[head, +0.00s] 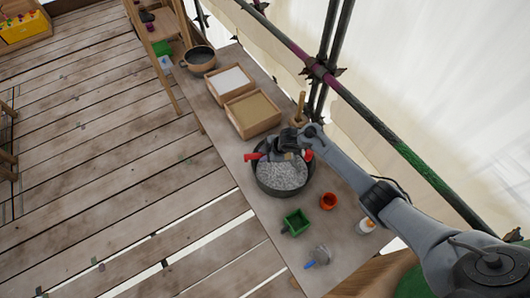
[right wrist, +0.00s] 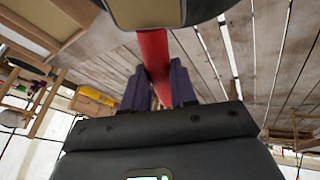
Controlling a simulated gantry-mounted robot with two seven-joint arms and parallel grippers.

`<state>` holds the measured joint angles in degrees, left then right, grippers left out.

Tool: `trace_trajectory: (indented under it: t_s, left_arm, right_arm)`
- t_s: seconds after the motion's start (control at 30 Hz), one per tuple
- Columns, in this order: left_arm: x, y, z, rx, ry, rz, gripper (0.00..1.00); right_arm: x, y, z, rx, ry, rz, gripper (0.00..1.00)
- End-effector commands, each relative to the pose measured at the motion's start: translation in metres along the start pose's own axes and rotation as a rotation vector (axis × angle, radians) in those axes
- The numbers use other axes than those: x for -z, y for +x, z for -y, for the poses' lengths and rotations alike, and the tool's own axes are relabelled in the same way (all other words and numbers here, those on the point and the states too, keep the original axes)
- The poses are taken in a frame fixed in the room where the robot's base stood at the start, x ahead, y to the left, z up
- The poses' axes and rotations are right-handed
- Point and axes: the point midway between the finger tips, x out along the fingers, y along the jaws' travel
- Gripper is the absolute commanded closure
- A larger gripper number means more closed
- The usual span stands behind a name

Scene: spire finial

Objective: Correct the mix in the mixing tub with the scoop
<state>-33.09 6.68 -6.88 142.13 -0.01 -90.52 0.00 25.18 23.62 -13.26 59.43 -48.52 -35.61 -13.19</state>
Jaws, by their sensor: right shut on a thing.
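The mixing tub (head: 283,190) is black and round and stands on the bench, with grey speckled mix (head: 284,175) inside. My right gripper (head: 286,153) is over the tub's far part, shut on a red-handled tool (head: 253,156), which I take for the scoop. Red shows on both sides of the gripper. In the right wrist view the red handle (right wrist: 153,60) runs between the two dark fingers (right wrist: 158,90). A tan, dark-edged part shows at the top there; I cannot tell what it is. Whether the tool touches the mix is hidden. My left gripper is not in view.
Behind the tub are a tray of tan material (head: 252,112), a tray of white material (head: 229,80) and a dark pot (head: 200,58). Scaffold poles (head: 345,88) line the right.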

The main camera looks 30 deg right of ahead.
Motion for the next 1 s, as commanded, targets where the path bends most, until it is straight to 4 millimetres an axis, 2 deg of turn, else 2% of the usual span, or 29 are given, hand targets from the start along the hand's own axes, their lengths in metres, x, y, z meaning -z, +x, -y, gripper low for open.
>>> trace_trajectory:
  t_s: [0.13, 0.4, 1.0]
  left_arm:
    - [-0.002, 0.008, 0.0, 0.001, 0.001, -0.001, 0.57]
    - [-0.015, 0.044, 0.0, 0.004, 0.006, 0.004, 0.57]
    - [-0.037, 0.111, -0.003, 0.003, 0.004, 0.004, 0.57]
  right_arm:
    - [-0.002, 0.003, 0.009, -0.098, -0.038, -0.008, 1.0]
    - [-0.004, 0.005, 0.017, -0.287, -0.105, -0.021, 1.0]
    - [-0.004, 0.005, 0.028, -0.535, -0.191, -0.04, 1.0]
